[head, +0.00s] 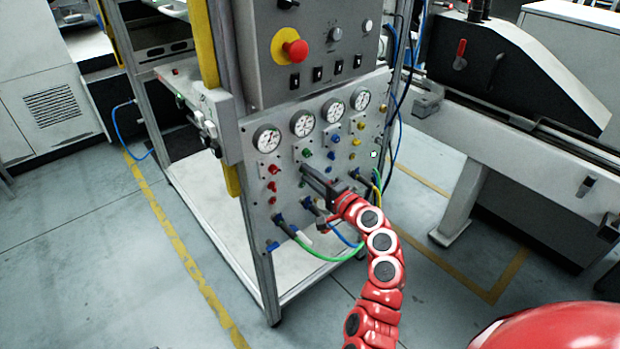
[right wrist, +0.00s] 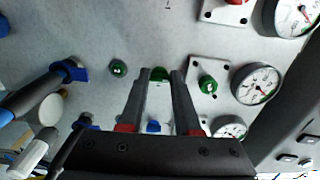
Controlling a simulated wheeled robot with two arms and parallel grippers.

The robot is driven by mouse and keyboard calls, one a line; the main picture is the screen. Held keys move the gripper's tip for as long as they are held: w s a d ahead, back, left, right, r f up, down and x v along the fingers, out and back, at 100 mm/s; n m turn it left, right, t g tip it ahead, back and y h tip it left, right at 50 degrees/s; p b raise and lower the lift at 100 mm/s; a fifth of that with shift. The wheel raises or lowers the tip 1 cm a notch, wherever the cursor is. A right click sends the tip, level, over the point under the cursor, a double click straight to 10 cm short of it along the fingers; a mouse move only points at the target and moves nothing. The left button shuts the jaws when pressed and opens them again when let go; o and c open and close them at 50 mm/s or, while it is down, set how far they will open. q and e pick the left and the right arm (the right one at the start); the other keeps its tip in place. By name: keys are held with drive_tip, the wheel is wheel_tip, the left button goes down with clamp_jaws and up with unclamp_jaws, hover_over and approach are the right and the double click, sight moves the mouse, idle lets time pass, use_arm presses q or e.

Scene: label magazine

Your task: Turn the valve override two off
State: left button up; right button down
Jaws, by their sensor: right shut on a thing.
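A grey panel (head: 262,215) carries columns of coloured knobs under gauges. The second column is green: an upper green knob (head: 306,153) sits on a white plate, also in the right wrist view (right wrist: 208,84). A middle green knob (right wrist: 159,74) sits between my right gripper's fingertips (right wrist: 165,76). A third green knob (right wrist: 118,67) is clear of the fingers. My right gripper (head: 305,170) reaches the panel from the right and is shut on the middle green knob. It hides that knob in the head view. I cannot read labels. My left gripper is out of view.
A red knob (head: 272,170) is in the column to the left, and a blue knob (head: 335,138) to the right. Hoses, including a green hose (head: 318,257), plug in below. A red emergency button (head: 297,50) is above the gauges.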

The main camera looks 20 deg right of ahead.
drive_tip(key=c, duration=0.6)
unclamp_jaws()
drive_tip(key=v, duration=1.7)
drive_tip(key=shift+s+b, duration=0.2)
drive_tip(key=shift+b, duration=0.25)
